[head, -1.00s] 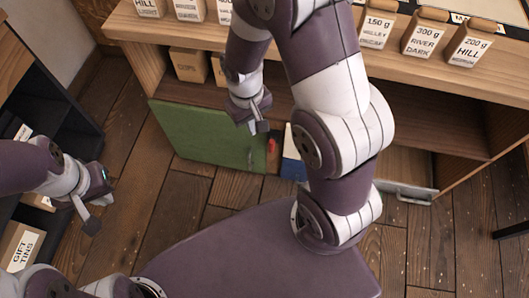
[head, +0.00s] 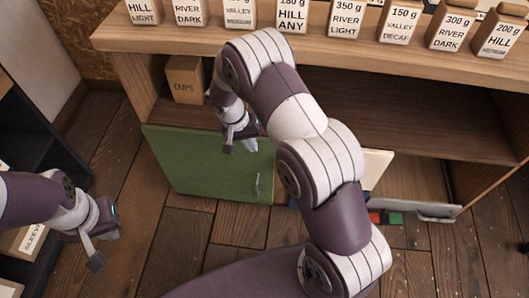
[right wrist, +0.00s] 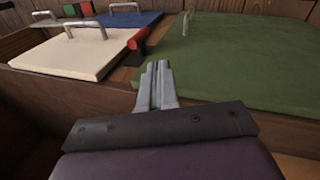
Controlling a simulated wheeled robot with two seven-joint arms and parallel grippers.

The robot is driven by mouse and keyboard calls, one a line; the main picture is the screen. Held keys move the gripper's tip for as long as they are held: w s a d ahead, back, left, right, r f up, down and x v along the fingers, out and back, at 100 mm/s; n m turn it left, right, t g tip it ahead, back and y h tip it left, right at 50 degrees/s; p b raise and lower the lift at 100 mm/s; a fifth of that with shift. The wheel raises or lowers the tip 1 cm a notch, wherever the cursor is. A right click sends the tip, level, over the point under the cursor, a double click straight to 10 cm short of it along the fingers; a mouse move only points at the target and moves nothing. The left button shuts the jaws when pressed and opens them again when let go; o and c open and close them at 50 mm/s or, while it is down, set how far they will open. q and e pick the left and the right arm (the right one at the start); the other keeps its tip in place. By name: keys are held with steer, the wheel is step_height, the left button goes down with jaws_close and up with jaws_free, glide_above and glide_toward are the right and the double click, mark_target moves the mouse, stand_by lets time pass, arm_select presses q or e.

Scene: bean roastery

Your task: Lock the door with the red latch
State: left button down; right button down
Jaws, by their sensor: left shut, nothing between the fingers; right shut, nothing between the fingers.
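The red latch (right wrist: 138,39) shows in the right wrist view, on the wooden strip between the green door and the cream panel. In the head view my right arm hides it. The green door (head: 205,165) has a metal handle and fills the right of the right wrist view (right wrist: 250,60). My right gripper (head: 243,141) is shut and empty by the green door's upper edge. Its fingertips (right wrist: 157,65) lie just below the latch in the right wrist view, seemingly apart from it. My left gripper (head: 98,248) is shut and empty, away from the doors at the left.
Labelled bags (head: 345,20) line the counter (head: 200,42) above. A cups box (head: 186,80) sits on the shelf. A dark shelf unit (head: 40,140) stands at the left.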

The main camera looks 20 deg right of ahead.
steer(key=s+d+f+b, duration=0.2)
steer(key=d+f+b, duration=0.2)
steer(key=f, duration=0.5)
steer(key=shift+d+f, duration=0.25)
steer(key=shift+d, duration=0.85)
steer(key=shift+s, duration=0.1)
steer(key=shift+s+d+r+p, duration=0.1)
steer(key=shift+d+r+p, duration=0.05)
steer(key=shift+p, duration=0.25)
